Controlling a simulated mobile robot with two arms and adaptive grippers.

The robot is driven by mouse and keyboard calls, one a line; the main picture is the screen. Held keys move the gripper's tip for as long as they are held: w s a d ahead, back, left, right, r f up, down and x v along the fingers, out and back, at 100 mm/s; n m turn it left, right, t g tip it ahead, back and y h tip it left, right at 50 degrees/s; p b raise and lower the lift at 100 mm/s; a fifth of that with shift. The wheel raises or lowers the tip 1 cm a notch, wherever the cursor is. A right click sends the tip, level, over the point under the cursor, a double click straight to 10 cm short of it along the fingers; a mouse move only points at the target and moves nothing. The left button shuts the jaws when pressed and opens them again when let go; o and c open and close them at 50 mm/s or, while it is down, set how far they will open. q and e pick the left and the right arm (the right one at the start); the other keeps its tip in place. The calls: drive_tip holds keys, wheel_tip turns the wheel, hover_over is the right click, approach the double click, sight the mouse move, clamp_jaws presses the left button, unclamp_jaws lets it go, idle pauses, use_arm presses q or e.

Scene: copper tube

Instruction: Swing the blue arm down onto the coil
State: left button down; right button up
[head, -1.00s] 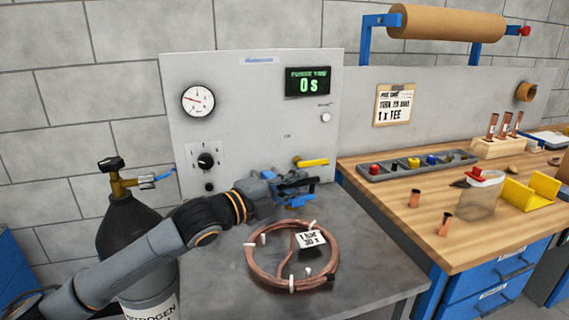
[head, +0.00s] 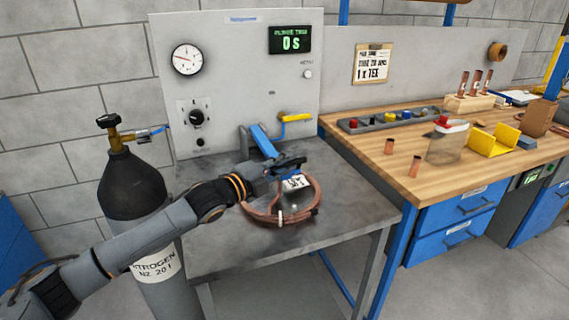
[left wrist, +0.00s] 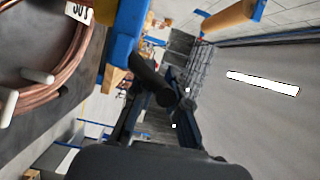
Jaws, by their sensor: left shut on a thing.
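The blue arm (head: 262,141) reaches forward from its mount by the grey panel, and its front end is over the copper coil (head: 311,211). My left gripper (head: 290,164) is shut on the front end of the blue arm, above the coil's back part. In the left wrist view the blue arm (left wrist: 125,35) is beside my fingers (left wrist: 165,90), and the coil (left wrist: 50,85) is at the left. A white tag (head: 295,182) lies on the coil. Whether the arm touches the coil is hidden. My right gripper is out of view.
The coil rests on a grey metal table (head: 350,210) below the panel with a gauge (head: 187,59) and timer (head: 290,40). A nitrogen cylinder (head: 134,187) stands left. A wooden bench (head: 370,150) with fittings stands right. The table's front right is clear.

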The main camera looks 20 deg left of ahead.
use_arm(q)
drive_tip(key=c, duration=1.6)
unclamp_jaws()
drive_tip(key=shift+s+d+f, duration=0.2)
drive_tip(key=shift+d+f, duration=0.05)
drive_tip(key=shift+f, duration=0.3)
drive_tip(key=shift+r, duration=0.1)
drive_tip(key=shift+r+v, duration=0.15)
drive_tip(key=shift+v, duration=2.9)
drive_tip(key=shift+r+v, duration=0.1)
drive_tip(key=shift+v, duration=2.9)
drive_tip(key=shift+a, duration=0.1)
